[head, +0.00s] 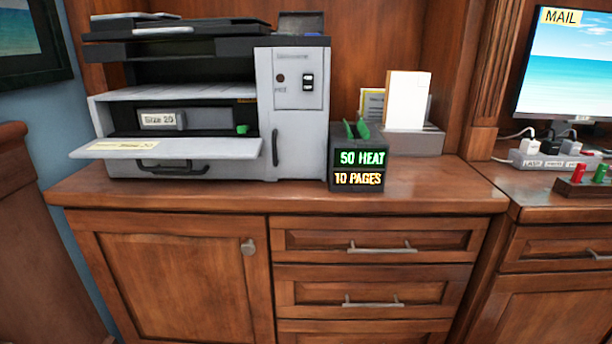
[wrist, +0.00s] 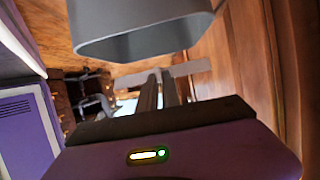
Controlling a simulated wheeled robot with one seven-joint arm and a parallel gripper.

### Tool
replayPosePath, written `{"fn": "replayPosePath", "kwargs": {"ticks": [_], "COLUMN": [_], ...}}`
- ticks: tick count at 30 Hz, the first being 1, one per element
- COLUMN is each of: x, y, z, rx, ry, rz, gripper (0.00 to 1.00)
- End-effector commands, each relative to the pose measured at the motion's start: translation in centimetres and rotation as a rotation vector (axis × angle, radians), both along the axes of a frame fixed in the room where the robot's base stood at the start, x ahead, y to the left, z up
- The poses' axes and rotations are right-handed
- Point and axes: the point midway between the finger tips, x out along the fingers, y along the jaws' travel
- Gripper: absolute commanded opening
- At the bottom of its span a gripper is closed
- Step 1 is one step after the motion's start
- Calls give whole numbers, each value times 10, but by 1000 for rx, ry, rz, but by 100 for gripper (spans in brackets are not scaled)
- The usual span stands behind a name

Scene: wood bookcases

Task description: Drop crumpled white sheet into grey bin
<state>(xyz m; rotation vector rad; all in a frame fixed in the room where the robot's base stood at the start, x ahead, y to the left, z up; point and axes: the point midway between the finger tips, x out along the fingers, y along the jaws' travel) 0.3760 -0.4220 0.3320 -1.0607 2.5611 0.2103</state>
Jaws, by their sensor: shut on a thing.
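In the wrist view, my gripper (wrist: 160,80) has its two fingers close together, shut on a thin pale piece (wrist: 188,69) at the fingertips. It appears to be the white sheet, but I cannot make out its crumpling. A grey, rounded container that looks like the grey bin (wrist: 135,14) fills the top of the wrist view, just above the fingertips there. I cannot tell the gap between the bin and the pale piece. Neither my gripper nor the bin shows in the head view.
A grey printer (head: 297,140) with an open front flap (head: 170,148) stands on the wood counter (head: 440,190). Beside it are a black display box (head: 358,182) and a paper holder (head: 412,143). A monitor (head: 570,70) and power strip (head: 545,158) are at right.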

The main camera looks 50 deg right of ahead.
Motion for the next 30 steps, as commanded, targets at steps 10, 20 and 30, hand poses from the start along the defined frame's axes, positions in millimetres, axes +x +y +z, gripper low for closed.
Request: {"fn": "replayPosePath", "kwargs": {"ticks": [10, 20, 30], "x": [0, 0, 7], "y": [0, 0, 6], "z": [-16, -15, -10], "rx": [0, 0, 0], "ry": [0, 0, 0], "rz": [1, 1, 3], "gripper": [0, 33, 33]}}
